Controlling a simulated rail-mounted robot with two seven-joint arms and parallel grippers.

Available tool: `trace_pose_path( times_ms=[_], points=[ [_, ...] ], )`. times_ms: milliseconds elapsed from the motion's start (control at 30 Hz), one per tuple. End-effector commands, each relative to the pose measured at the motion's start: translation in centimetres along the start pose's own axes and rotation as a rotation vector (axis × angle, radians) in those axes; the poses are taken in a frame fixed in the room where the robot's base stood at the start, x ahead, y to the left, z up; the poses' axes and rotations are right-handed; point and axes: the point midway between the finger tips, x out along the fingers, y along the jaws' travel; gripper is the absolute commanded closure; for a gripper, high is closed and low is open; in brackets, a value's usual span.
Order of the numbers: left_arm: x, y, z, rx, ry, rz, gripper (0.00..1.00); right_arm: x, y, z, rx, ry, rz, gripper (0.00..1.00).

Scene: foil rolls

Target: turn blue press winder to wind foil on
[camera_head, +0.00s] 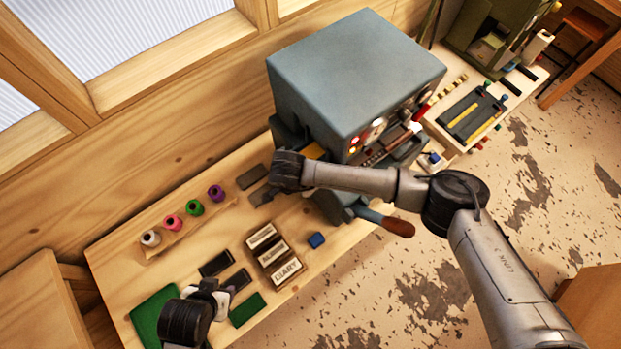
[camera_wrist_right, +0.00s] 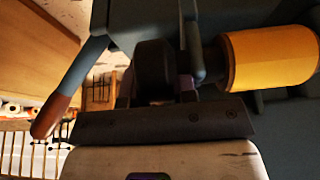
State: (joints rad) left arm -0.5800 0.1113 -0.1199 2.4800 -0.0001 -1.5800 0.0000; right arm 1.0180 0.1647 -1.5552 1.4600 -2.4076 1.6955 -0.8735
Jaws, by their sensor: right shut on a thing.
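The blue press (camera_head: 350,70) stands at the back of the bench, with a lever ending in a brown wooden grip (camera_head: 398,227) at its front; the grip also shows in the right wrist view (camera_wrist_right: 48,117). A golden-yellow foil roll (camera_wrist_right: 272,58) sits on the press's side, and a sliver of it shows in the head view (camera_head: 314,151). My right gripper (camera_wrist_right: 180,80) is shut on the dark winder (camera_wrist_right: 154,68) beside the roll; its fingers partly hide the winder. In the head view my right wrist covers this spot. My left gripper (camera_head: 222,290) is low over the bench's near left; its opening is unclear.
A rack (camera_head: 185,225) of several coloured spools lies left of the press. Green machinery (camera_head: 490,40) stands at the back right.

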Motion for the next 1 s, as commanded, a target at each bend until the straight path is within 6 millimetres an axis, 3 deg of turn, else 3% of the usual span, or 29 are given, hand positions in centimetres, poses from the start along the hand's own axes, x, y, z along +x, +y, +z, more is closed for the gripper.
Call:
trace_pose_path(
  times_ms=[133, 233, 700, 1000],
  points=[
    [0.0, -0.1, 0.0, 0.002, 0.0, -0.002, 0.49, 0.0, 0.0, 0.0, 0.0, 0.0, 0.0, 0.98],
    [0.3, -0.1, 0.1, 0.005, 0.0, -0.004, 0.49, 0.2, 0.0, 0.0, 0.0, -0.012, 0.0, 0.98],
    [7.3, -0.2, 2.4, 0.013, -0.003, -0.01, 0.49, 1.1, 0.0, 0.3, 0.001, -0.401, -0.001, 0.98],
    [8.4, 0.1, 2.7, 0.003, -0.001, -0.003, 0.49, 0.6, 0.0, 0.2, -0.001, -0.498, 0.0, 0.98]
  ],
)
